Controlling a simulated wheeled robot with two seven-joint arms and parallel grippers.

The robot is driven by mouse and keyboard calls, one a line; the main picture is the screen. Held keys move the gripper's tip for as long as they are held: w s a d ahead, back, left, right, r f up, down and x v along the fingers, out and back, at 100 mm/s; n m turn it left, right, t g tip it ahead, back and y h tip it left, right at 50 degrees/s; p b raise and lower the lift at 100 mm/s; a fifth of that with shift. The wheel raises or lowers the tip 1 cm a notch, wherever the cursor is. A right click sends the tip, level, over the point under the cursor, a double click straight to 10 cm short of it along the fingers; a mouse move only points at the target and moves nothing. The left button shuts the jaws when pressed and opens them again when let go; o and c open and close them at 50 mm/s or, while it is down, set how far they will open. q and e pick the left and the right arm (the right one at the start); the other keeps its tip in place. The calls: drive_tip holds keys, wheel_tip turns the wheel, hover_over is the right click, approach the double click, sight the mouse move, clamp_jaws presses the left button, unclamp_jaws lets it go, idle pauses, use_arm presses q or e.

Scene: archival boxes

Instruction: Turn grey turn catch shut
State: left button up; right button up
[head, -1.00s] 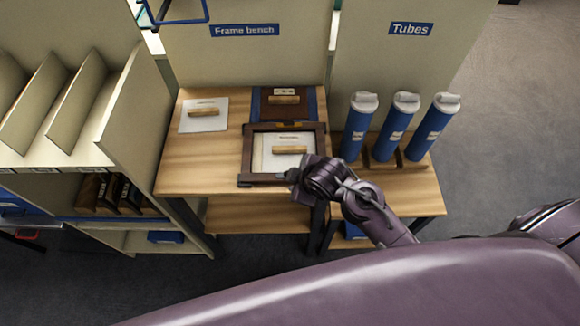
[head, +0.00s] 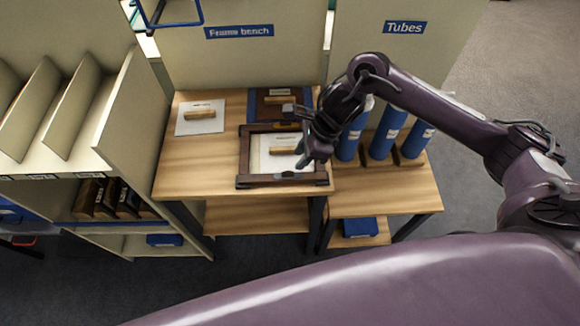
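A dark wooden frame (head: 243,165) lies flat on the frame bench, with a pale panel (head: 264,160) and a wooden block inside it. A small grey piece (head: 287,175), which looks like the grey turn catch, is on the frame's near rail; its exact angle is too small to tell. A brass-coloured catch (head: 284,126) shows on the far rail. My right gripper (head: 295,136) hangs over the frame's right side, its fingers spread apart and empty, beyond the grey catch and apart from it. My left gripper is out of view.
A white card (head: 203,117) with a wooden block lies at the bench's left, and a dark brown board (head: 271,109) lies behind the frame. Blue tubes (head: 384,137) stand in a rack on the right. A shelf unit (head: 128,120) borders the bench on the left.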

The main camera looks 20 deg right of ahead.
sight(288, 172)
drive_tip(key=p+x, duration=0.1)
drive_tip(key=x, duration=0.6)
drive_tip(key=shift+a+f+p, duration=0.1)
drive_tip(key=shift+a+p, duration=0.05)
drive_tip(key=shift+p, duration=0.15)
drive_tip(key=shift+c, duration=0.3)
clamp_jaws()
